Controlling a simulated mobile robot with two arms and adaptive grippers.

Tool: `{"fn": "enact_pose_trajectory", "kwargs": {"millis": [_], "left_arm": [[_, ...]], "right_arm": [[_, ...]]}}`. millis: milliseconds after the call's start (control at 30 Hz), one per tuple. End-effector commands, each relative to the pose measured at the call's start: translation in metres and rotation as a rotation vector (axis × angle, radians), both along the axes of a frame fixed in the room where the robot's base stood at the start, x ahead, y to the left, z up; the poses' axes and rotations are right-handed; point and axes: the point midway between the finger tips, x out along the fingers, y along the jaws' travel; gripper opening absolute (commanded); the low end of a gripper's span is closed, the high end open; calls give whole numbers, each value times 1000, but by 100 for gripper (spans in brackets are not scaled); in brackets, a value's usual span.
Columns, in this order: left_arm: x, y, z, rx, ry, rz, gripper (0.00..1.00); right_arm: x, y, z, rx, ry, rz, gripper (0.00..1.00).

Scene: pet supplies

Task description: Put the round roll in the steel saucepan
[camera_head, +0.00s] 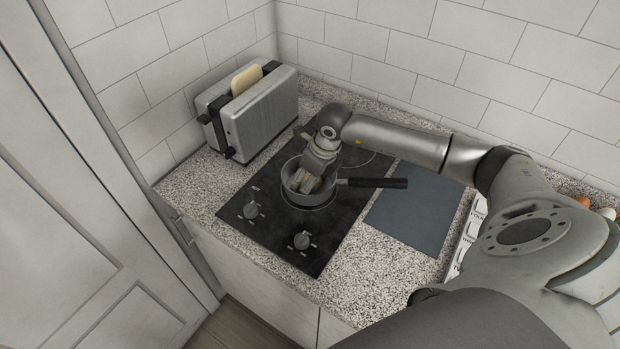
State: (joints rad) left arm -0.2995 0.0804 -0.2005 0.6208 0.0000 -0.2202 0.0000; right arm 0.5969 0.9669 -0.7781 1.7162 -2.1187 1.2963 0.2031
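The steel saucepan (290,191) stands on the black cooktop, its dark handle (377,183) pointing right. My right arm comes in from the right, and my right gripper (310,184) points down into the saucepan, with its fingertips inside the rim. A small brownish patch (317,185) shows at the fingers, inside the pan; it may be the round roll, but most of it is hidden by the gripper. I cannot tell whether the fingers are shut on it or apart from it. My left gripper is not in view.
A toaster (262,114) with a slice of bread (246,79) stands behind left of the cooktop (270,236). Knobs (302,240) sit at its front. A dark grey board (412,214) lies to the right. A white labelled item (467,236) is partly hidden by my arm.

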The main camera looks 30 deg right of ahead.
Motion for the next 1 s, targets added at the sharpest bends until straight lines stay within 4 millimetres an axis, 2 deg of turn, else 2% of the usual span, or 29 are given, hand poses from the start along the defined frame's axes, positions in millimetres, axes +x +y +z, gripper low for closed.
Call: {"fn": "enact_pose_trajectory", "kwargs": {"millis": [33,167,400,600,800,1000], "left_arm": [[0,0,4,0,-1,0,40],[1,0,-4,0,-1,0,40],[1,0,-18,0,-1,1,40],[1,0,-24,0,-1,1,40],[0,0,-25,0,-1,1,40],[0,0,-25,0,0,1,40]], "right_arm": [[0,0,4,0,0,0,65],[-4,-3,20,-1,-5,0,65],[-17,-7,72,-1,-6,0,65],[-26,-10,104,0,-4,1,65],[-30,-11,117,0,0,0,65],[-30,-11,118,0,0,0,65]]}}
